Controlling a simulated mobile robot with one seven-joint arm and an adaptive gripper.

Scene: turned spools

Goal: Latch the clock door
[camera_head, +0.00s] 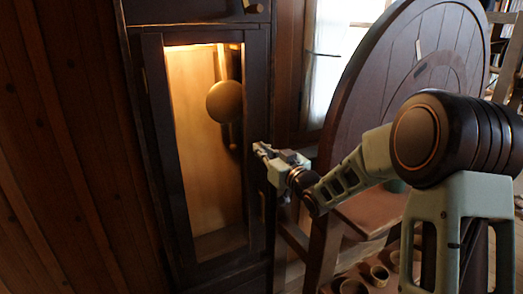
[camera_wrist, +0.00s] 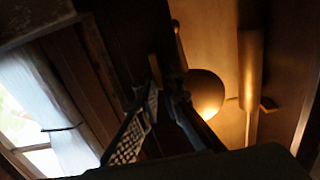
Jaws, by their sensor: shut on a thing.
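The tall dark clock case (camera_head: 132,80) stands left of centre in the head view. Its narrow door (camera_head: 256,90) has a dark frame around a lit opening, and it sits in or close to the case front; I cannot tell whether any gap is left. Behind it hangs a round pendulum bob (camera_head: 224,101), also seen in the wrist view (camera_wrist: 205,92). My gripper (camera_head: 259,150) is at the door's right edge, about mid-height. Its fingers (camera_wrist: 158,88) are shut on a small dark part there, likely the latch, mostly hidden by the fingers and shadow.
A large round wooden tabletop (camera_head: 400,55) stands tilted up to the right, close behind my arm. A bright window (camera_head: 330,50) is behind it. Small pots (camera_head: 380,275) stand low at the front. A plank wall (camera_head: 60,150) closes the left side.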

